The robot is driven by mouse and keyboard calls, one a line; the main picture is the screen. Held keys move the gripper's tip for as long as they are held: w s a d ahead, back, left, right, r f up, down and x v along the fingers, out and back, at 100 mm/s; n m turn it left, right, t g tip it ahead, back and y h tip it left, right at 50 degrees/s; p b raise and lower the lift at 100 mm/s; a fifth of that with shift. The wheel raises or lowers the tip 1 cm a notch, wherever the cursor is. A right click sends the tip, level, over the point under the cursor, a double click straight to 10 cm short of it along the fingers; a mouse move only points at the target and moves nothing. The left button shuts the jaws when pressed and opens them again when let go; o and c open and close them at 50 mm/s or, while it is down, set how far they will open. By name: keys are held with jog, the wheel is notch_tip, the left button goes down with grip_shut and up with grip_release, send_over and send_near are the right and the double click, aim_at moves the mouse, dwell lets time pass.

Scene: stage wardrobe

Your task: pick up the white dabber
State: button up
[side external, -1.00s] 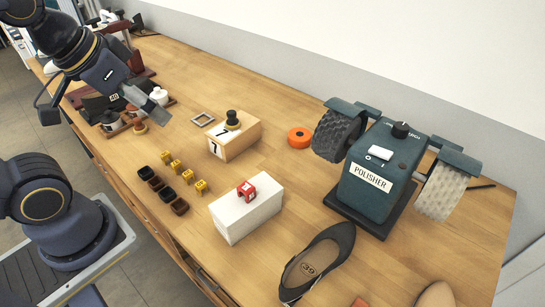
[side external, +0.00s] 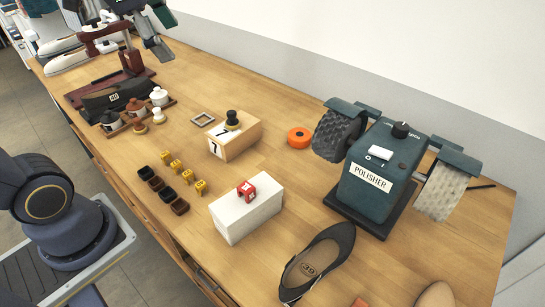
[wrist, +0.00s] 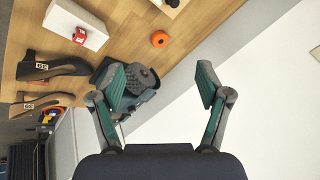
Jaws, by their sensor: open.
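The white dabber (side external: 158,115) stands upright beside the white-lidded jar, at the right end of a small wooden rack of jars in the side external view. A similar brown dabber (side external: 140,127) stands just left of it. My gripper (side external: 168,36) is high at the top of that view, beyond the rack and well away from the dabber. In the wrist view my gripper (wrist: 159,80) shows its two fingers spread wide with nothing between them. The white dabber is not in the wrist view.
The rack (side external: 124,128) holds several jars, with a dark shoe (side external: 114,95) behind it. A wooden box (side external: 238,145) with a black-knobbed piece stands to the right. A polisher (side external: 372,185) and an orange roll (side external: 299,138) are farther right. Small pots and yellow blocks are in front.

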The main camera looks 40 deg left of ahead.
jog(key=w+a+m+g, duration=0.1)
jog(key=w+a+m, duration=0.1)
jog(key=w+a, duration=0.5)
jog(key=n+g, duration=0.2)
jog(key=g, duration=0.2)
send_over(156, 109)
notch_tip(156, 109, down, 20)
jog(key=f, duration=0.1)
jog(key=shift+h, duration=0.4)
jog(key=f, duration=0.9)
jog(key=shift+w+d+f, duration=0.2)
jog(key=shift+w+d, duration=0.05)
jog(key=shift+s+a+f, duration=0.1)
jog(key=shift+a+f, duration=0.05)
jog(key=shift+f, duration=1.4)
jog(key=shift+s+a+f, duration=0.1)
jog(key=shift+a+f, duration=0.05)
jog(key=shift+f, duration=1.4)
jog(key=shift+c, duration=0.3)
jog(key=c, duration=1)
